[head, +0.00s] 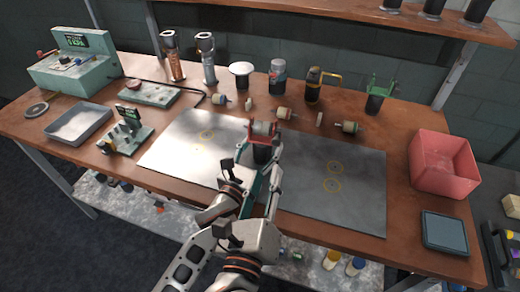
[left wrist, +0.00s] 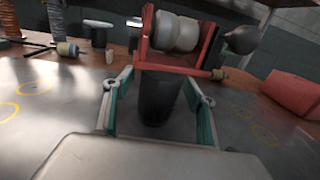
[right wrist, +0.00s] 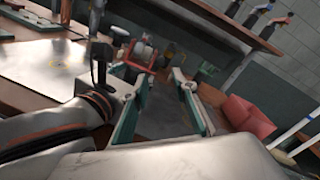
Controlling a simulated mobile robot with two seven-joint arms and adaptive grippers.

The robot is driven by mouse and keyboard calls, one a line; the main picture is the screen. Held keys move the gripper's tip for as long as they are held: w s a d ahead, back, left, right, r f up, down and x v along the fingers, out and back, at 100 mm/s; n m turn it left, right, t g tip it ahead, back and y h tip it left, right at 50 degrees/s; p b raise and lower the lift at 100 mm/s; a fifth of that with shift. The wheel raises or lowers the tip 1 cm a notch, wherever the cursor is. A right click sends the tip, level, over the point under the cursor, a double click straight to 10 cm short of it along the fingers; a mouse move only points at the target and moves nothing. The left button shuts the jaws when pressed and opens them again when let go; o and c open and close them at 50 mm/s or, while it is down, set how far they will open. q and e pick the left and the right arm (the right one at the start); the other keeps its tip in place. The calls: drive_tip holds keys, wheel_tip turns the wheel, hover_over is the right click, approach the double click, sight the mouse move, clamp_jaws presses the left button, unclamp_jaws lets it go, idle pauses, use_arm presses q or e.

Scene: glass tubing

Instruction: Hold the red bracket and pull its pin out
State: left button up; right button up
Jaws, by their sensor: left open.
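The red bracket (head: 262,139) stands upright on a black post (head: 262,154) near the middle of the table, with a pale ribbed cylinder (left wrist: 175,32) between its cheeks. In the left wrist view, a dark round knob (left wrist: 242,40) shows beside the bracket's right cheek; I cannot tell whether it is the pin's head. My left gripper (left wrist: 158,97) is open, its fingers on either side of the black post below the bracket, with no clear grip. My right gripper (right wrist: 162,95) is open and empty, on the near side of the bracket. In the head view the arms overlap and partly hide the post.
Grey metal plates (head: 350,192) cover the front table. Tan-ended spools (head: 284,113), a white round-topped stand (head: 241,70) and a green clamp holder (head: 378,92) stand behind. A red bin (head: 443,162) is at the right, a grey tray (head: 80,122) at the left.

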use_arm(q)
drive_tip(key=shift+c, duration=0.3)
drive_tip(key=c, duration=1.5)
use_arm(e)
drive_tip(key=shift+c, duration=0.4)
drive_tip(key=c, duration=0.7)
drive_tip(key=shift+w+d, duration=0.2)
drive_tip(key=shift+w, duration=0.05)
clamp_jaws()
drive_tip(key=w+d+f+n+t+y, duration=0.1)
drive_tip(key=w+d+f+n+y, duration=0.1)
drive_tip(key=w+d+n+y, duration=1)
drive_tip(key=s+d+r+n+g+y, duration=0.3)
drive_tip(key=d+n+g+y, duration=0.2)
drive_tip(key=n, duration=0.8)
drive_tip(key=shift+s+d+g+y, duration=0.3)
drive_tip(key=shift+g+y, duration=0.5)
drive_tip(key=shift+g, duration=1)
